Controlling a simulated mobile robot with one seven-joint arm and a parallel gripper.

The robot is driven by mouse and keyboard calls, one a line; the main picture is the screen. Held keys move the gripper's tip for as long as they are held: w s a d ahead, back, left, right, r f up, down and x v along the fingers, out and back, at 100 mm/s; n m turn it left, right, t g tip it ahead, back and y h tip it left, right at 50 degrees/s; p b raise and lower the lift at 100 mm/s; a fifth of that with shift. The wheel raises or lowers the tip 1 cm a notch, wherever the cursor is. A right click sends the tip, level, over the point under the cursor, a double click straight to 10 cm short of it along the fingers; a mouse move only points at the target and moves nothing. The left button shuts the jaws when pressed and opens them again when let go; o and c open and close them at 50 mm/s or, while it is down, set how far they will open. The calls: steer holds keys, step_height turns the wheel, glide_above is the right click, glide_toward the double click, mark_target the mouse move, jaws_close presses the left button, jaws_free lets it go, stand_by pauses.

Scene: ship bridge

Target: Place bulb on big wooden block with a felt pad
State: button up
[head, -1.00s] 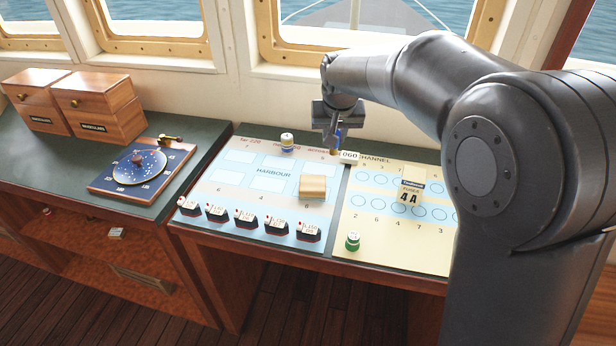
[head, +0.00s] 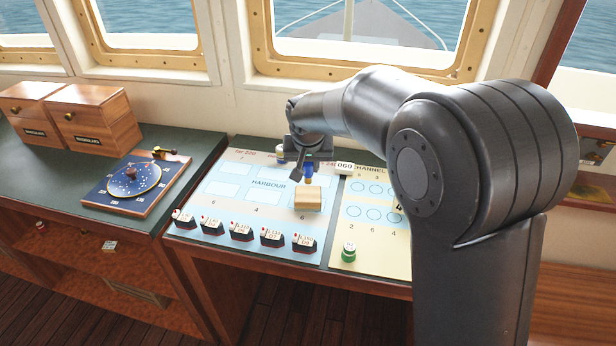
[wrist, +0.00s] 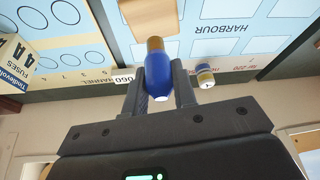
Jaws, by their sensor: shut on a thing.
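A blue bulb with a brass base (head: 309,168) is held between the fingers of my gripper (head: 305,172). In the wrist view the bulb (wrist: 159,88) lies between both fingertips (wrist: 160,88), its brass end pointing towards the wooden block (wrist: 150,14). In the head view the light wooden block (head: 307,198) sits on the blue HARBOUR board, just below the bulb's brass end. I cannot tell whether bulb and block touch. No felt pad can be made out on the block.
A white 060 tag (head: 345,168) is close on the right. Several black tagged blocks (head: 240,231) line the board's front edge. A green-based piece (head: 349,252) stands on the yellow board (head: 372,234).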

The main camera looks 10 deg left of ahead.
mark_target(308, 174)
steer(key=shift+f, duration=1.95)
steer(key=shift+f, duration=0.1)
steer(key=o, duration=1)
steer(key=shift+c, duration=0.2)
